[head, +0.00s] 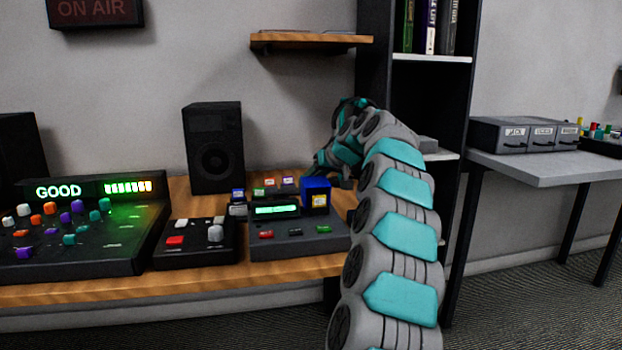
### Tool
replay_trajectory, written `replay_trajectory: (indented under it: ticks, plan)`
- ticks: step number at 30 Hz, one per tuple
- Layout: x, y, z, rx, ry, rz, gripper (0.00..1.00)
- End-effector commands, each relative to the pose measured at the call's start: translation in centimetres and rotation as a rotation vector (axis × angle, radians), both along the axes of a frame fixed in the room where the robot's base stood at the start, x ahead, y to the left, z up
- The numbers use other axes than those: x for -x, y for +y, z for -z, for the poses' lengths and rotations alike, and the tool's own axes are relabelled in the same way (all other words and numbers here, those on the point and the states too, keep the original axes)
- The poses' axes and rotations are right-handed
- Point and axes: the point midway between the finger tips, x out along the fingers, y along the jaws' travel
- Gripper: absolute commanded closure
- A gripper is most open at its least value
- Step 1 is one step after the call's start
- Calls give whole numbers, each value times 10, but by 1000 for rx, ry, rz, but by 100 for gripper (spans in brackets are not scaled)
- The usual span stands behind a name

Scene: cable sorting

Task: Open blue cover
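A blue cover (316,187) with a yellow front patch stands at the back right corner of a dark grey box (290,243) on the wooden desk. It looks closed, though its far side is hidden. My arm rises from the lower right and bends over at the top. My gripper (328,167) is just above and behind the blue cover, to its right. A gap seems to separate them, but I cannot be sure of it. The fingers are small, dark and partly hidden by my wrist, so their opening does not show clearly.
The box also has a lit green display (276,210) and small coloured buttons. A control panel (195,242) and a mixer (75,240) are to its left. A speaker (214,150) stands behind. A dark shelf (460,110) rises close behind my arm. A wall shelf (311,40) hangs above.

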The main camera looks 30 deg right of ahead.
Motion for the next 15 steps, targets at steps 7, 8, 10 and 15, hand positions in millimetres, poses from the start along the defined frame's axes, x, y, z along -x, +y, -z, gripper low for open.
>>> replay_trajectory:
  ticks: [7,8,10,15]
  plan:
    - [4,3,40,-18,77,-15,100]
    - [4,3,40,-18,77,-15,100]
    - [4,3,41,-18,77,-15,100]
    - [4,3,41,-18,78,-15,72]
